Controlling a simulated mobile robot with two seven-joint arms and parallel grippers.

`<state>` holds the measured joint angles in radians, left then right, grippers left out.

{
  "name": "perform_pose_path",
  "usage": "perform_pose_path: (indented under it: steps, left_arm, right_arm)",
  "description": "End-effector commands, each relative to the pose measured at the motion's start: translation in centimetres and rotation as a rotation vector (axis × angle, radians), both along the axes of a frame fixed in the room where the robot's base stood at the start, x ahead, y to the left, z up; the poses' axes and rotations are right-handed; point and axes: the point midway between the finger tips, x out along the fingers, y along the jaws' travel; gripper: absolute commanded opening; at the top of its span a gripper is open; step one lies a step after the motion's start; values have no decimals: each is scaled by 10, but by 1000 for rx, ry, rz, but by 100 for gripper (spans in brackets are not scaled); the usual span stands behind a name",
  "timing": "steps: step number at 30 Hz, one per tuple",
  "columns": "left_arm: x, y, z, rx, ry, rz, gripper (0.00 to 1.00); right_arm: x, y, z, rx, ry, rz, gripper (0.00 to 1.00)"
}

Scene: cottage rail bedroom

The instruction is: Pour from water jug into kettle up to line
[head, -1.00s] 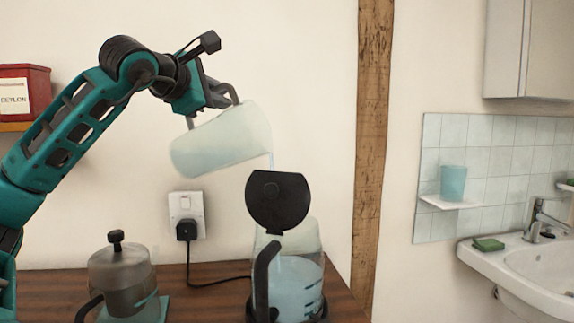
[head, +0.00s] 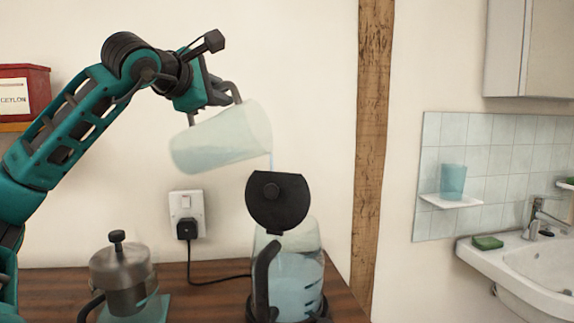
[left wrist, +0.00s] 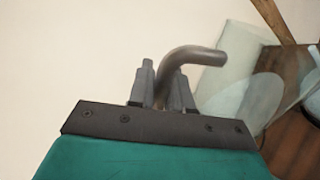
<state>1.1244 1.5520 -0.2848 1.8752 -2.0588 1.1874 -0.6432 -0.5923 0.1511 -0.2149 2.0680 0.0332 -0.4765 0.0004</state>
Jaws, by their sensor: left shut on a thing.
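The water jug (head: 222,138), pale and translucent, is tipped with its mouth to the right above the kettle. A thin stream falls from its lip toward the kettle. My left gripper (head: 221,96) is shut on the jug's grey handle, which also shows between the fingers (left wrist: 168,92) in the left wrist view. The clear kettle (head: 303,240) stands on the table with its black lid (head: 278,202) raised and its black handle toward me. Pale blue water fills much of its body, with dark marks on its right side; which is the line, I cannot tell. My right gripper is out of view.
A metal-lidded pot (head: 122,272) stands left of the kettle on the wooden table (head: 215,275). A cable runs from the wall socket (head: 187,212) toward the kettle. A timber post (head: 372,130) and a sink (head: 535,262) are to the right.

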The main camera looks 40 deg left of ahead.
Motion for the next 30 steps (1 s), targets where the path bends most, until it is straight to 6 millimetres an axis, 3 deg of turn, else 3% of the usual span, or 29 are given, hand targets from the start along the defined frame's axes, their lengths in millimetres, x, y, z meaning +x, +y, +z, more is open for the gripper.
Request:
perform_pose_path:
  steps: [30]
  left_arm:
    - [1, -4, 7, 39, 9, 0, 0]
  right_arm:
    - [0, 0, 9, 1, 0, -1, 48]
